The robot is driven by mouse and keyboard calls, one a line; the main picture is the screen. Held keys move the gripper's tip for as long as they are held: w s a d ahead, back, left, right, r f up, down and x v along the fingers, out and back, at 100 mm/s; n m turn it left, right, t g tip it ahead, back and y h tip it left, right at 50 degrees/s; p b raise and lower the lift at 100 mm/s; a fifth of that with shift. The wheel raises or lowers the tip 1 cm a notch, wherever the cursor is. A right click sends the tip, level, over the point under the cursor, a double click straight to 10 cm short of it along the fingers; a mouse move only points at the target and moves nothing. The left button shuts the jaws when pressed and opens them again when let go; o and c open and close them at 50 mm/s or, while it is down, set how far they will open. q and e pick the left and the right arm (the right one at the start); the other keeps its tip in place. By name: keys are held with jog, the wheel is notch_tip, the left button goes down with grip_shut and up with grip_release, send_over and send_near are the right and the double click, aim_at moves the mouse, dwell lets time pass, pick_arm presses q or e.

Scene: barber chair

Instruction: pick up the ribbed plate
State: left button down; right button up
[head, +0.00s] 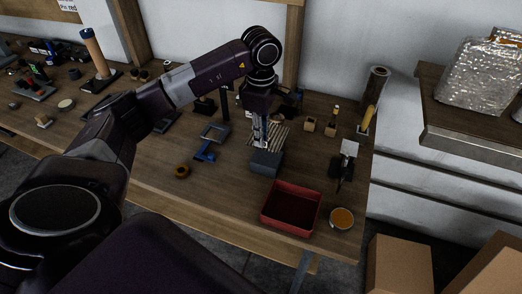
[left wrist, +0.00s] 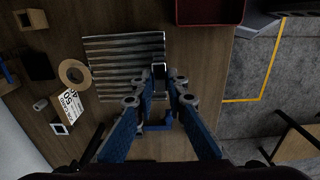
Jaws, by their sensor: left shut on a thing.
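The ribbed plate (head: 281,134) is on the wooden workbench, with parallel light and dark ribs. In the left wrist view the ribbed plate (left wrist: 118,58) lies left of the fingertips, its right edge reaching between them. My left gripper (head: 261,143) comes down on it from above and is shut on that edge; it also shows in the left wrist view (left wrist: 168,76). A grey block-like face (head: 265,163) shows just below the fingertips; I cannot tell whether it is part of the plate. My right gripper is not in view.
A red bin (head: 291,207) stands at the bench's front edge, with an orange-filled round dish (head: 342,218) beside it. A blue frame-like tool (head: 208,142) lies left of the gripper. A tape roll (left wrist: 74,72) is close to the plate. A brush-like tool (head: 346,160) lies to the right.

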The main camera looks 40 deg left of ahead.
pick_arm(q)
notch_tip(320, 180, up, 12)
dwell(0.3)
jog(key=shift+d, duration=0.1)
